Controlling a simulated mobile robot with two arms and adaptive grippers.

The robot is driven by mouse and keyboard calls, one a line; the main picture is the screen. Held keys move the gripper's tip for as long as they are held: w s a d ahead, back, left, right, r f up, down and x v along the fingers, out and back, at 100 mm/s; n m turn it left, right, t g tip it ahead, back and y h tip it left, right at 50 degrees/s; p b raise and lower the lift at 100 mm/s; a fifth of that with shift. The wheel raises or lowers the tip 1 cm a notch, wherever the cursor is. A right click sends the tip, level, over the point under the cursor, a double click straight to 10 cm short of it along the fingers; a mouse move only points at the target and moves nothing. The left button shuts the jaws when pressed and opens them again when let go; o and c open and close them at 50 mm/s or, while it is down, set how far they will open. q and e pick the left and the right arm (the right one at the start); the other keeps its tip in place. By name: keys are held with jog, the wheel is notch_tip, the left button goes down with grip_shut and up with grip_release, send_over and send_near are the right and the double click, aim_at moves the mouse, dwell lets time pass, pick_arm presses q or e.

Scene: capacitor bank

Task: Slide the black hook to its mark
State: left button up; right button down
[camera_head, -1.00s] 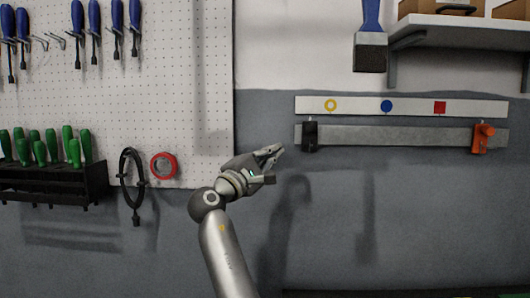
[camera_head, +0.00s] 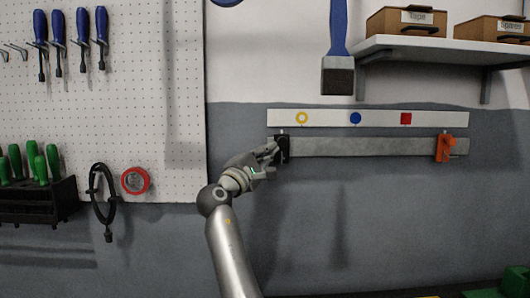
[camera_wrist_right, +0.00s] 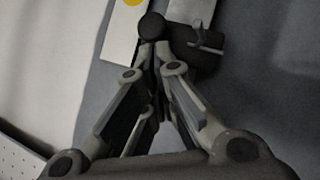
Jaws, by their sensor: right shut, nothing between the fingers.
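The black hook (camera_head: 283,150) sits at the left end of the grey metal rail (camera_head: 360,147) on the wall. The hook is left of the yellow ring. My right gripper (camera_head: 270,152) is shut and empty, right beside the hook's left side. In the wrist view its fingertips (camera_wrist_right: 158,62) meet close to the hook's dark body (camera_wrist_right: 193,48); whether they touch it I cannot tell. My left gripper is not in view.
An orange hook (camera_head: 445,147) sits near the rail's right end. The rail between the two hooks is clear. A brush (camera_head: 338,70) hangs above the strip, and a shelf (camera_head: 440,46) holds boxes. A pegboard (camera_head: 130,110) with tools is on the left.

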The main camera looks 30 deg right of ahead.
jog(key=s+d+p, duration=0.1)
jog(key=s+d, duration=0.3)
jog(key=d, duration=0.2)
jog(key=s+d+p, duration=0.2)
jog(key=s+d, duration=0.2)
jog(key=d, duration=0.2)
jog(key=s+d+p, duration=0.1)
jog(key=s+d, duration=0.2)
jog(key=d, duration=0.3)
jog(key=shift+s+d+r, duration=0.15)
jog(key=shift+s+d, duration=0.2)
jog(key=shift+s, duration=0.05)
